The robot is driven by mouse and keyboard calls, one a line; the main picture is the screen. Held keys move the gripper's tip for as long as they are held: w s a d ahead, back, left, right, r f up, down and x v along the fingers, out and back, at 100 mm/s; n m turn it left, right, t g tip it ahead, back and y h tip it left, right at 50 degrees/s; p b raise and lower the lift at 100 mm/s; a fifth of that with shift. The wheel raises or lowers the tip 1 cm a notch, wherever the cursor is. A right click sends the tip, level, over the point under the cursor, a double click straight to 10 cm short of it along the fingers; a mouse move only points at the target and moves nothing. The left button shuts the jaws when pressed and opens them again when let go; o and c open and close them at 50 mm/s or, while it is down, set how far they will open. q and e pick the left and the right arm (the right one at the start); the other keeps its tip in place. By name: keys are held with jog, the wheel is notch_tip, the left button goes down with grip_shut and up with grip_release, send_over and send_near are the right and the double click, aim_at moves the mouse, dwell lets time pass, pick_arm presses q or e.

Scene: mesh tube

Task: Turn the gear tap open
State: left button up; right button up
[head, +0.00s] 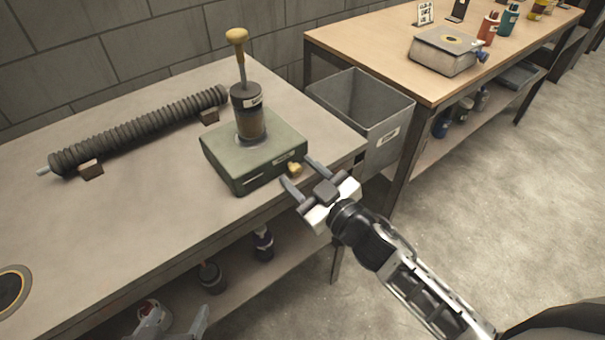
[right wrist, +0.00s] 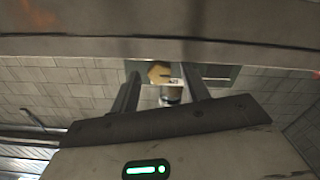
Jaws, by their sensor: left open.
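A small yellow tap (head: 294,168) sticks out of the front right of a green box-shaped base (head: 255,150). A dark cylinder (head: 247,112) with a yellow-knobbed rod stands on the base. My right gripper (head: 299,171) is open, its two fingers on either side of the tap, which lies at or just past the fingertips. In the right wrist view the tap (right wrist: 160,72) shows between the two separated fingers, with gaps on both sides. Contact is not visible. My left gripper (head: 172,322) is low at the bottom edge, open and empty, partly cut off.
The green base stands on a grey table (head: 110,225) near its front right edge. A ribbed hose (head: 140,130) lies behind left on blocks. A grey bin (head: 365,110) stands between the tables. A wooden table (head: 370,45) holds a scale and bottles. A lower shelf holds bottles.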

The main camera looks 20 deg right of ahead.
jog(key=b+v, duration=0.1)
jog(key=v, duration=1.5)
jog(key=s+a+f+m+g+h+p, duration=0.1)
jog(key=a+f+m+g+h, duration=0.1)
jog(key=a+f+m+g, duration=0.3)
notch_tip(320, 180, down, 4)
jog(key=shift+s+a+f+g+h, duration=0.1)
jog(key=shift+s+a+g+h, duration=0.25)
jog(key=shift+g, duration=0.35)
